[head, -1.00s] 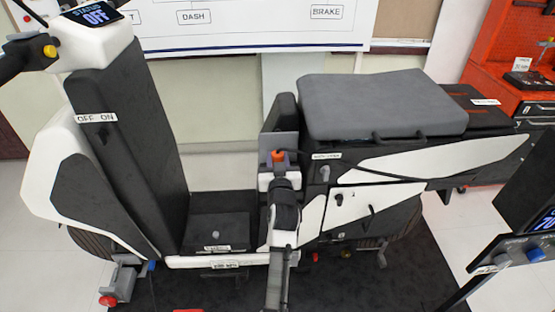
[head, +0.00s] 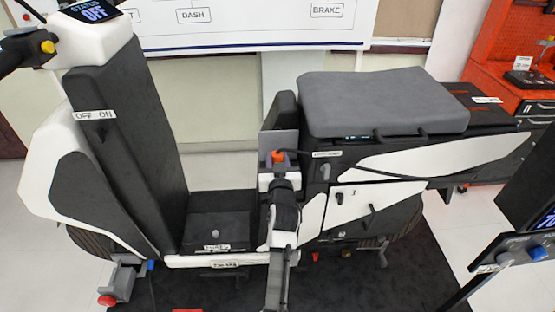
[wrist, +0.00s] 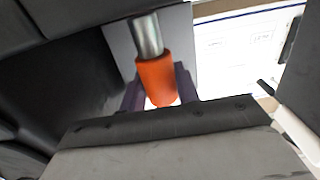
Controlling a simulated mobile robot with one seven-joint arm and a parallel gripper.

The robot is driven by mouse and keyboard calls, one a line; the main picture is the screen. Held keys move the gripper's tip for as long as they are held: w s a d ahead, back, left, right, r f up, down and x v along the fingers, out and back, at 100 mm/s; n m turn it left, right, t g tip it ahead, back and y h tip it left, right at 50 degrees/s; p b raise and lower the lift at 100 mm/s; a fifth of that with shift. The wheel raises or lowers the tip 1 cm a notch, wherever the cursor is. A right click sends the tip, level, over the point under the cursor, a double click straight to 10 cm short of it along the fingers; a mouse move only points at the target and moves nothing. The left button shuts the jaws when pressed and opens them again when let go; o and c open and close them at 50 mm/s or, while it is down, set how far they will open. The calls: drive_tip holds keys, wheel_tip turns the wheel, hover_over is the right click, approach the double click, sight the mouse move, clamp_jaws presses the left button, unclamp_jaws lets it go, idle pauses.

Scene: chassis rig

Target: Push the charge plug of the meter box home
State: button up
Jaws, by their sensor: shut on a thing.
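My gripper (head: 278,166) is in the middle of the head view, beside the front end of the scooter's seat section. It is shut on an orange plug (head: 278,156). In the wrist view the orange plug (wrist: 156,80) has a bare metal cylinder (wrist: 146,36) at its far end, and dark fingers (wrist: 157,90) flank the orange part. A grey plate (head: 279,141) stands behind the plug, and it also shows in the wrist view (wrist: 118,40). A dark cable runs right from near the plug. I cannot make out a socket or which part is the meter box.
The grey seat (head: 385,104) and the white-and-black side panels (head: 430,156) lie right of my gripper. The dark front column (head: 125,150) is at left, with the low floorboard (head: 215,231) between. A display stand (head: 525,245) is at far right.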

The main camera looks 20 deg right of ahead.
drive_tip(key=shift+f+b, duration=1.4)
drive_tip(key=shift+f, duration=0.25)
drive_tip(key=o, duration=1.1)
drive_tip(key=b+v, duration=0.3)
drive_tip(key=v, duration=1.1)
drive_tip(key=shift+w+r, duration=0.15)
